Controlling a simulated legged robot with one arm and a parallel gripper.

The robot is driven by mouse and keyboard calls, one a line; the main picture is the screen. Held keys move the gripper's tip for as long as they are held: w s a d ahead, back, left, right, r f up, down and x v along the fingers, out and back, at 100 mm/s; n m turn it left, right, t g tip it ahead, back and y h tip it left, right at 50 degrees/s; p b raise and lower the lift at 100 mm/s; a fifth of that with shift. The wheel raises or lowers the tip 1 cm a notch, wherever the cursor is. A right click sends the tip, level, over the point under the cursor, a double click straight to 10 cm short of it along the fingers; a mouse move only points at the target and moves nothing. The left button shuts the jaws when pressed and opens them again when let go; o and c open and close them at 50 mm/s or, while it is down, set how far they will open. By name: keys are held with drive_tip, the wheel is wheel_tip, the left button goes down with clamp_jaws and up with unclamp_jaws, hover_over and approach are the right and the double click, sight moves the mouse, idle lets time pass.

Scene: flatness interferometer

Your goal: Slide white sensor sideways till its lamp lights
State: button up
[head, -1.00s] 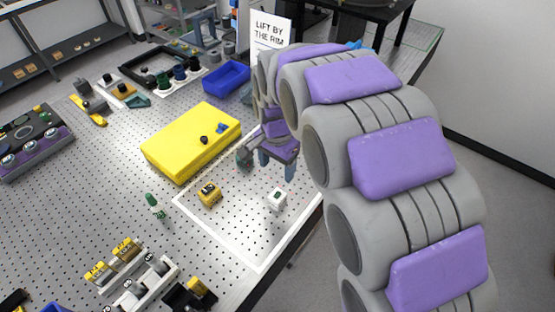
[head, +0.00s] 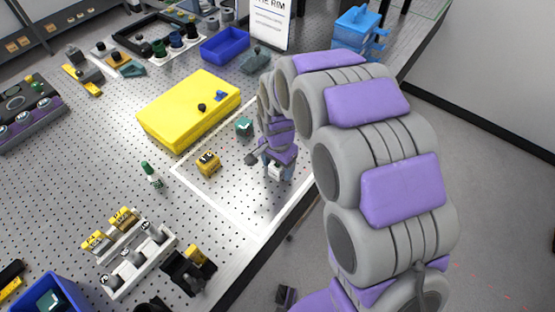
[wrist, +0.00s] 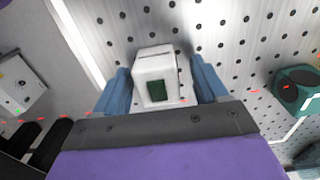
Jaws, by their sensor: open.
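The white sensor (wrist: 154,64) sits on the perforated bench top between the two blue fingers of my gripper (wrist: 161,82) in the wrist view. The fingers are open, one on each side of it, with a small gap visible on both sides. The dark green window (wrist: 157,91) on its near face looks dark. In the head view the sensor (head: 274,171) is partly hidden by my gripper (head: 278,169), which is low over the bench inside the white outlined area (head: 222,211).
A yellow sensor-like block (head: 207,163) stands left of my gripper and a teal block (head: 244,127) behind it. A large yellow box (head: 190,108) lies farther back. The bench's right edge is close. Bare board lies in front of and left of the sensor.

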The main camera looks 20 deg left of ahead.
drive_tip(key=shift+f, duration=0.1)
drive_tip(key=shift+c, duration=0.2)
drive_tip(key=c, duration=1.2)
